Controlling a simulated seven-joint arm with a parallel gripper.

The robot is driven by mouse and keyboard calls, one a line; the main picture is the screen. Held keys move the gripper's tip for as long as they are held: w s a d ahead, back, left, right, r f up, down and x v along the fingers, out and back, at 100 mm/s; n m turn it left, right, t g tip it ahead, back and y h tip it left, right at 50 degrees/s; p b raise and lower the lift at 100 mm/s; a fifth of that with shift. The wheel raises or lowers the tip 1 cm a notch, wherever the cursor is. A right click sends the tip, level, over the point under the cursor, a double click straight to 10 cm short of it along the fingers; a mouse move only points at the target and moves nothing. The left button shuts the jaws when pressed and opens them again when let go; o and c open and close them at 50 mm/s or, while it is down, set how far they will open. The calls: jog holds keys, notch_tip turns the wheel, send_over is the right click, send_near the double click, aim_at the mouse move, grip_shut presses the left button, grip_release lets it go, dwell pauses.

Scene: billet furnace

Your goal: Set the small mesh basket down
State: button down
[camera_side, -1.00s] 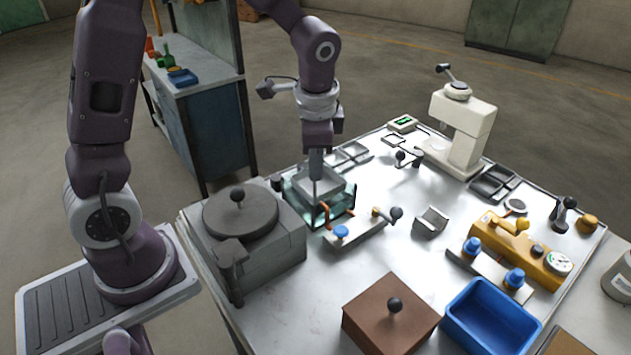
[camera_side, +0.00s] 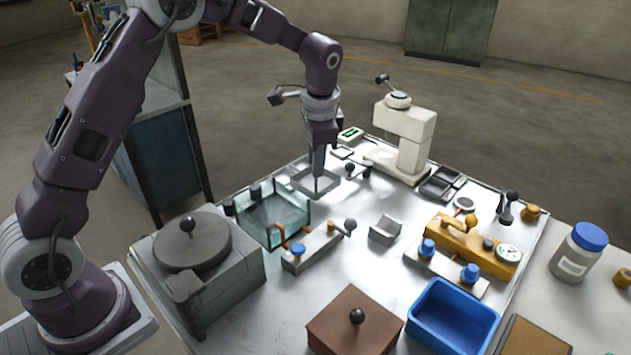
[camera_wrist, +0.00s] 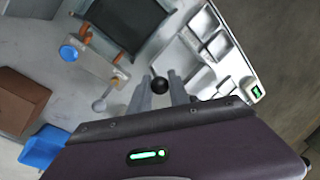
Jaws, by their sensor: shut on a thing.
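My gripper (camera_side: 317,170) points down and is shut on the basket. The basket looks roughly level and clear of the tank. I cannot tell whether its underside touches the table. In the wrist view my gripper's fingers (camera_wrist: 158,92) flank a dark ball, and the basket cannot be made out clearly. The tank (camera_wrist: 130,22) also shows at the top there.
A shallow divided tray (camera_wrist: 205,45) lies near the fingers in the wrist view. The cream press (camera_side: 405,135) stands right of my gripper. A lever fixture (camera_side: 318,245) and a grey V-shaped block (camera_side: 385,230) are nearer the camera. Bare metal table lies between them and the basket.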

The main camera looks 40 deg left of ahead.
send_over(316, 199)
jog(key=f, duration=0.4)
jog(key=shift+w+a, duration=0.3)
jog(key=shift+w, duration=0.05)
jog(key=shift+f, duration=0.1)
jog(key=c, duration=1.2)
grip_release()
jog(key=shift+c, duration=0.2)
notch_tip(316, 199, up, 12)
jog(key=s+d, duration=0.1)
jog(key=d, duration=0.1)
jog(key=s+r+n+t, duration=0.25)
jog(key=s+r, duration=0.65)
jog(key=s, duration=0.5)
jog(key=s+d+f+n+t+h, duration=0.1)
jog(key=s+n, duration=0.1)
jog(key=s, duration=0.7)
jog(key=s+d+f+n+t, duration=0.1)
jog(key=s+f+n, duration=0.1)
jog(key=s, duration=0.7)
jog(key=shift+s+f+h, duration=0.2)
jog(key=shift+s+h, duration=0.05)
jog(key=shift+h, duration=0.15)
